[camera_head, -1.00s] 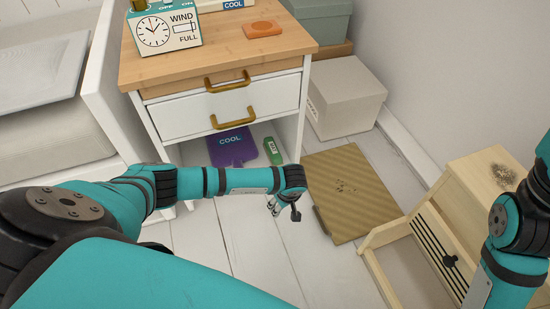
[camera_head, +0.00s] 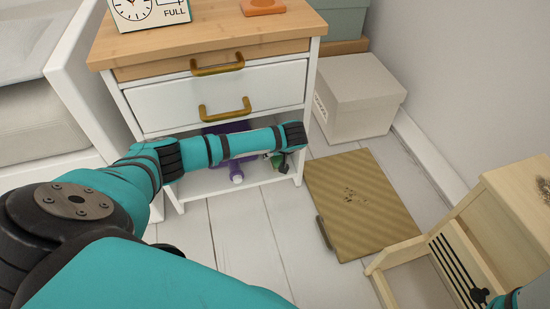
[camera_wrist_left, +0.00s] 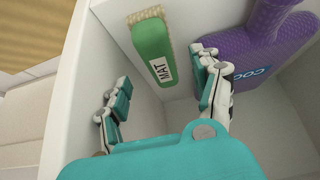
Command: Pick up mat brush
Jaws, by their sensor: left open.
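The mat brush (camera_wrist_left: 152,50) is green with a white MAT label and pale bristles along one side. In the left wrist view it leans against the pale inner wall of the cabinet's lower shelf. In the head view only a bit of its green (camera_head: 277,160) shows, mostly hidden by my left arm. My left gripper (camera_wrist_left: 163,78) is open, with the brush ahead of and between its fingers, apart from them as far as I can tell. In the head view this gripper (camera_head: 284,166) is at the shelf's right front. My right gripper is out of view.
A purple COOL bottle (camera_wrist_left: 258,48) stands right of the brush, close by the right finger. The white cabinet (camera_head: 227,98) has drawers with brass handles above the shelf. A brown mat (camera_head: 362,205), a grey box (camera_head: 355,100) and a wooden stand (camera_head: 515,215) are to the right.

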